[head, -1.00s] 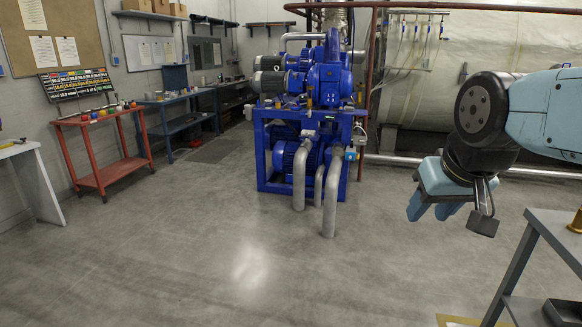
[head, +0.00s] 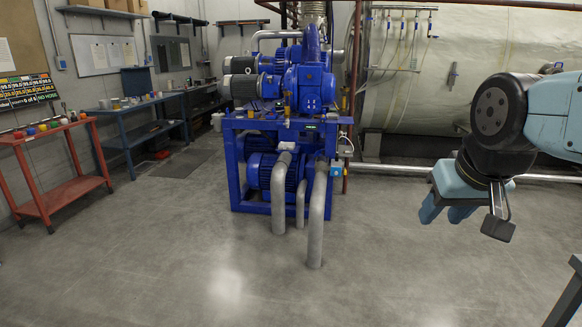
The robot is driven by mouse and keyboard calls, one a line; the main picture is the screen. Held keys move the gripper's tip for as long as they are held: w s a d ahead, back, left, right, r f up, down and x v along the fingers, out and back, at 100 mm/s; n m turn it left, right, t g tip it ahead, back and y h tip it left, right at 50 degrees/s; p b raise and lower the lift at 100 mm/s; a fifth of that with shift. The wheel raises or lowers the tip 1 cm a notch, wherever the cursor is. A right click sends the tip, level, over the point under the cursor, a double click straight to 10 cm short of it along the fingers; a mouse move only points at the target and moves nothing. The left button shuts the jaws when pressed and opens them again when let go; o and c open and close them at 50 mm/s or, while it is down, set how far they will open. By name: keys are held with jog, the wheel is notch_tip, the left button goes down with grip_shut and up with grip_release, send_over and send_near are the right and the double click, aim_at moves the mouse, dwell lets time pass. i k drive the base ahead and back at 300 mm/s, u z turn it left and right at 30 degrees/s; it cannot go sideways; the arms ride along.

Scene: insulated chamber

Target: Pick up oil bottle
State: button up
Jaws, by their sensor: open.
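I cannot make out an oil bottle for sure. Small amber-yellow items (head: 287,110) stand on the blue pump frame (head: 229,165), too small to identify. Small coloured items (head: 42,127) sit on the red table (head: 60,196) at the left, also too small to name. My gripper (head: 446,213) hangs at the right, pointing down, with its light blue fingers apart and nothing visible between them. It is in free air above the floor, well away from the pump and the tables.
A blue workbench (head: 128,135) with small things on it runs along the left wall. Bent grey pipes (head: 317,215) stand on the floor in front of the pump. A dark table edge (head: 567,298) cuts into the lower right corner. The middle floor is clear.

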aim_at(250, 108)
jog(key=u, duration=0.1)
jog(key=i, duration=2.2)
jog(key=u, duration=0.45)
jog(key=i, duration=1.15)
jog(key=u, duration=0.95)
jog(key=k, duration=0.9)
jog(key=u, duration=0.75)
jog(key=k, duration=0.4)
jog(key=u, duration=0.5)
jog(key=i, duration=0.95)
jog(key=z, duration=0.1)
